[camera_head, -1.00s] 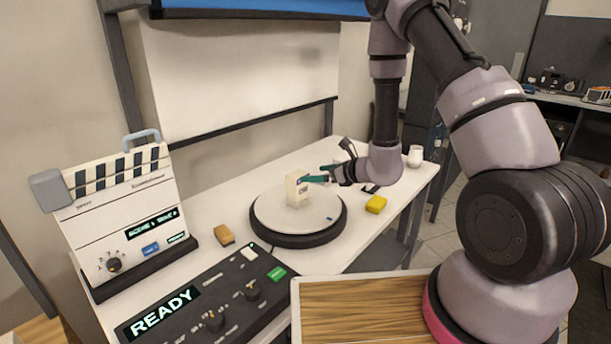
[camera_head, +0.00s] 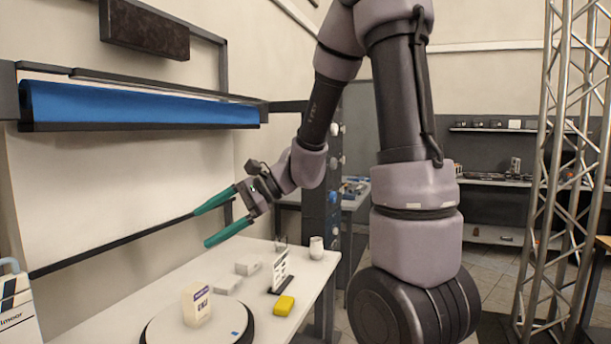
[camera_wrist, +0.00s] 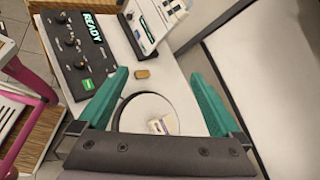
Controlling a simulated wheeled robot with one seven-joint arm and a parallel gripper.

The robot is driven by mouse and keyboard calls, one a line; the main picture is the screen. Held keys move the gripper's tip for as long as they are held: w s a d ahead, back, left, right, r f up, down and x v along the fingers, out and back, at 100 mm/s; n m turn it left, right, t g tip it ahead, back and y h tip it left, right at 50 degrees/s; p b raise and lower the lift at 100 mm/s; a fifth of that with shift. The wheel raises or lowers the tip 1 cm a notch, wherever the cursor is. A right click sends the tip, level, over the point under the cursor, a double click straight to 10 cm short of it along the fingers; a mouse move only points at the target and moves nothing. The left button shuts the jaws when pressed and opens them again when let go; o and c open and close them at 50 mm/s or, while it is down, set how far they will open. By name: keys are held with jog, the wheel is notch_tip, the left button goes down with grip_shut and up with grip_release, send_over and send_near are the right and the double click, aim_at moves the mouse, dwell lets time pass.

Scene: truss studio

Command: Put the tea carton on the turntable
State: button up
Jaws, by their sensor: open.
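The tea carton (camera_head: 197,305), a small cream box with a dark label, stands upright on the round turntable (camera_head: 236,333), which has a white top and dark rim. In the wrist view the carton (camera_wrist: 160,126) shows on the turntable (camera_wrist: 133,112) between and beyond my fingers. My gripper (camera_head: 222,218) is raised well above the table, apart from the carton. Its two teal fingers are spread wide, with nothing between them.
A yellow block (camera_head: 284,305), a small sign (camera_head: 281,271), grey boxes (camera_head: 247,267) and a white cup (camera_head: 316,248) stand on the table. A truss (camera_head: 565,180) rises at right.

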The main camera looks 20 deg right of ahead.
jog(key=s+d+r+n+t+h, duration=0.2)
jog(key=s+d+r+n+h, duration=0.2)
jog(key=d, duration=0.4)
jog(key=s+d+r+n+t+h, duration=0.3)
jog(key=s+d+r+h, duration=0.3)
jog(key=d, duration=0.3)
jog(key=shift+s+r+n, duration=0.35)
jog(key=shift+n, duration=0.55)
jog(key=shift+a, duration=0.1)
